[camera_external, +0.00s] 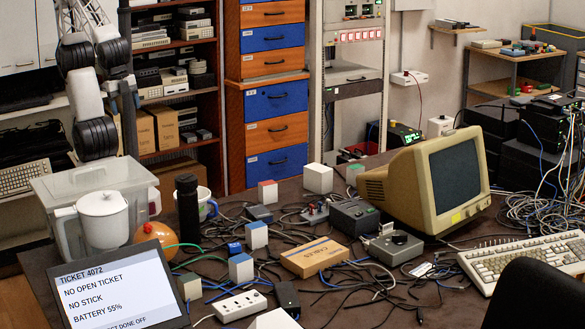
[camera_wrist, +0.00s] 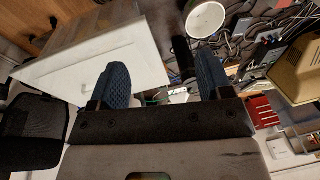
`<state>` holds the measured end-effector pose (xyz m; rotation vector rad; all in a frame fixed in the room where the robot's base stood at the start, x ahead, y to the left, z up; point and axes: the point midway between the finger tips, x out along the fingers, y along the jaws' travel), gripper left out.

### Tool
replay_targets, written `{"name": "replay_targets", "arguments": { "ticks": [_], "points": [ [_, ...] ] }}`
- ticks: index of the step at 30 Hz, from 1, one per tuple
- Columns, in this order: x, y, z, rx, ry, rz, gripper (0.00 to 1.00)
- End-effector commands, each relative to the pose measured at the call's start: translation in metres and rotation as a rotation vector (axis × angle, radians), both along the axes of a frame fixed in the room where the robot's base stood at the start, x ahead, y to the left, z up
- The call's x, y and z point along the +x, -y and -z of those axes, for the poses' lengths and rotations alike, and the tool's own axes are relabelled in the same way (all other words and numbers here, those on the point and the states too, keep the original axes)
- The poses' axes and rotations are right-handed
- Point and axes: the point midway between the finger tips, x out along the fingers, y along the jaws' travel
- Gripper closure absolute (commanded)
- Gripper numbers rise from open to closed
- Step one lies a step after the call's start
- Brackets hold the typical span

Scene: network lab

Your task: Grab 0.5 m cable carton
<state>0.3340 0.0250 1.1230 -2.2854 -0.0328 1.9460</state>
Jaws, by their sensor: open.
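In the external view my arm stands at the upper left, behind the plastic bin and well away from the carton; the fingers cannot be made out there.
A white jug (camera_external: 101,220), clear bin (camera_external: 62,184) and ticket screen (camera_external: 120,290) fill the left side.

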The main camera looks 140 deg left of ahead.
Motion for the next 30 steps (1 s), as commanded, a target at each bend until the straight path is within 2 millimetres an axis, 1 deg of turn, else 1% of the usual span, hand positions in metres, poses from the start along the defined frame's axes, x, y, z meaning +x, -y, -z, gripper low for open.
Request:
{"name": "replay_targets", "arguments": {
  "ticks": [1,14,23,30],
  "points": [
    [0.006,-0.009,0.006,0.035,-0.026,0.013,0.28],
    [0.057,-0.102,0.053,0.384,-0.277,0.212,0.28],
    [0.092,-0.167,0.087,0.589,-0.468,0.392,0.28],
    [0.120,-0.217,0.120,0.728,-0.619,0.563,0.28]
  ]
}}
